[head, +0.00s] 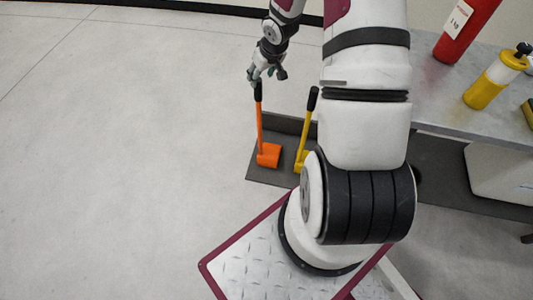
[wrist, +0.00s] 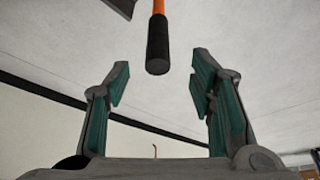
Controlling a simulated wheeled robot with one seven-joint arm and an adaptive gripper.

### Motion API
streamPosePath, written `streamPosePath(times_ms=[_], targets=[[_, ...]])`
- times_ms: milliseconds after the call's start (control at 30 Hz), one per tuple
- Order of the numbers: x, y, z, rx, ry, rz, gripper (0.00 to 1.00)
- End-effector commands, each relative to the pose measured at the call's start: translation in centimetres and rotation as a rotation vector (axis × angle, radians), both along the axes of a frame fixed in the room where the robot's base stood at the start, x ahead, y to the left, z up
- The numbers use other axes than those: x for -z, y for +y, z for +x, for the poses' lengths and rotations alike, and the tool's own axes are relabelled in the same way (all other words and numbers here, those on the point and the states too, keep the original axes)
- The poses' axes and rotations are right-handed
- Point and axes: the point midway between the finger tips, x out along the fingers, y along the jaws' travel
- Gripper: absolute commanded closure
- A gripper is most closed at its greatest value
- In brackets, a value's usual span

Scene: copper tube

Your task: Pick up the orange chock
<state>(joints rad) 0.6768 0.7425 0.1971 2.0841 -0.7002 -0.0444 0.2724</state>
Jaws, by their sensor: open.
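The orange chock (head: 268,154) is an orange block on the low dark shelf, with a long orange handle rising to a black grip. In the wrist view its black grip (wrist: 158,48) hangs in from the top, with a bit of orange handle above it. My gripper (head: 267,78) is at the top of this handle in the head view. In the wrist view my gripper (wrist: 160,82) is open, with its teal-padded fingers apart on either side of the grip's line. The grip's end shows beyond the gap, and I cannot tell whether anything touches it.
A yellow chock (head: 303,160) with a black-ended handle stands just right of the orange one, partly behind my arm. The dark shelf (head: 262,172) lies under a grey table (head: 440,105) holding a red cylinder (head: 465,32) and a yellow bottle (head: 487,88). The floor to the left is clear.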

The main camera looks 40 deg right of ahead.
Motion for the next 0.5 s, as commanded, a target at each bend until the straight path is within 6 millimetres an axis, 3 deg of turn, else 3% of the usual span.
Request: streamPosePath(times_ms=[100, 367, 500], targets=[[1.7, -0.1, 0.7, 0.0, 0.001, 0.0, 0.5], [2.8, -0.2, 1.2, 0.0, -0.001, 0.0, 0.5], [4.5, -0.3, 1.8, -0.001, 0.001, 0.0, 0.5]])
